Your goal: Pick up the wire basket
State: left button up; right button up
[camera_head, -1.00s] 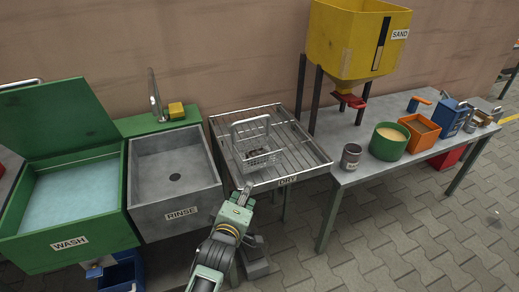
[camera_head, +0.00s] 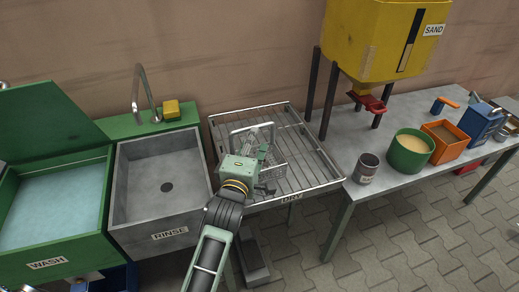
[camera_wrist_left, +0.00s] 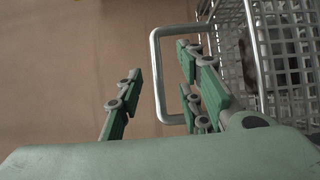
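The wire basket (camera_head: 279,172) stands on the drying rack marked DRY, with its upright loop handle on top. My left gripper (camera_head: 262,140) is over the basket at its handle and hides much of it. In the left wrist view the gripper (camera_wrist_left: 160,88) is open. The handle's bar shows between the spread fingers, apart from the left finger and close to the right ones. The basket's mesh (camera_wrist_left: 285,40) fills the right side there, with something brownish inside that I cannot make out. My right gripper is not in view.
The drying rack (camera_head: 322,163) has bare wires right of the basket. The rinse sink (camera_head: 133,205) with its tap (camera_head: 139,90) adjoins it on the left. A dark cup (camera_head: 366,169) and a green sand tub (camera_head: 403,162) stand on the table at right, below the yellow hopper (camera_head: 375,40).

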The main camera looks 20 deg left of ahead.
aim_at(256, 126)
pick_arm(q)
jog(key=w, duration=0.2)
jog(key=w+a, duration=0.1)
jog(key=w, duration=0.2)
jog(key=shift+w+r+p, duration=0.2)
jog(key=shift+w+p, duration=0.05)
jog(key=shift+p, duration=0.1)
jog(key=shift+w, duration=0.5)
jog(key=c, duration=0.4)
grip_shut()
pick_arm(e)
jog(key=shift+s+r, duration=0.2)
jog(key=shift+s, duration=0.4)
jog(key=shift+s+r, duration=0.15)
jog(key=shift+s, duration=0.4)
